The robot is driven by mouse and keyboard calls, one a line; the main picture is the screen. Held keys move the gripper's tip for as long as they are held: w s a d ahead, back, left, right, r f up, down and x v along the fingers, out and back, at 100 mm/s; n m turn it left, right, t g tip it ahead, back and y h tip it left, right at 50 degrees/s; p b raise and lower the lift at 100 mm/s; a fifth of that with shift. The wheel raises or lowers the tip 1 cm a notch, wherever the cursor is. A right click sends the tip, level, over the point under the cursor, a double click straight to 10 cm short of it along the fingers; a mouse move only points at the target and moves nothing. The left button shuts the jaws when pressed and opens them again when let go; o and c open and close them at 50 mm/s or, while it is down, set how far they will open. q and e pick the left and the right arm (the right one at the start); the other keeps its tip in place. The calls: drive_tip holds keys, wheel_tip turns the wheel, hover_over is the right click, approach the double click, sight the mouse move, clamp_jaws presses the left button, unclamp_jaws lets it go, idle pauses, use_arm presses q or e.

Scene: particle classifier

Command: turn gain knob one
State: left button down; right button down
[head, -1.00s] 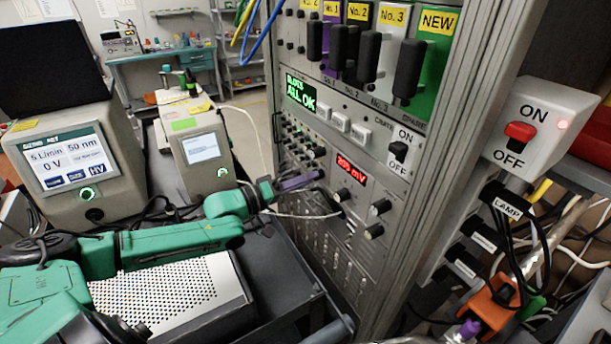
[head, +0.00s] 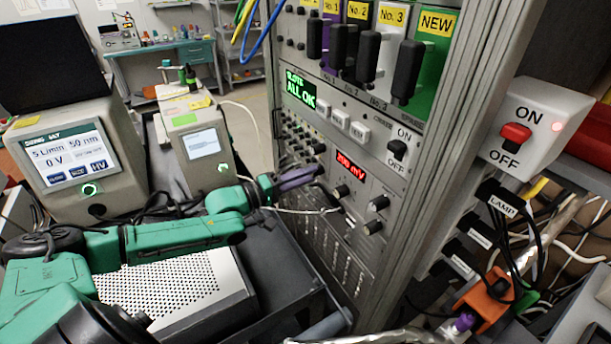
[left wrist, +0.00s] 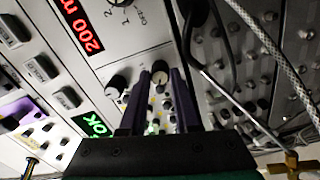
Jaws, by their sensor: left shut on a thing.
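My left gripper (head: 318,173) reaches from the left to the instrument rack, its purple fingers against the front panel left of the red display (head: 350,165). In the left wrist view, my left gripper (left wrist: 154,76) has its fingertips on either side of a small dark knob with a light face (left wrist: 158,78), and it is shut on that knob. A similar dark knob (left wrist: 117,84) sits just left of the fingers. The red display (left wrist: 78,25) shows there too and seems to start with 200. No readable label marks the held knob. My right gripper is not in view.
Larger knobs (head: 378,203) and a black ON/OFF switch (head: 398,149) are right of the display. A green screen (head: 300,90) reads ALL OK. A white cable (head: 290,210) hangs below my gripper; a perforated box (head: 175,290) lies beneath my arm.

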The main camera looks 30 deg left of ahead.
use_arm(q)
drive_tip(key=shift+f, duration=0.15)
drive_tip(key=c, duration=0.6)
unclamp_jaws()
drive_tip(key=shift+s, duration=0.1)
drive_tip(key=p+v, duration=0.7)
drive_tip(key=v, duration=0.7)
drive_tip(key=shift+s+a, duration=0.15)
drive_tip(key=shift+s, duration=0.1)
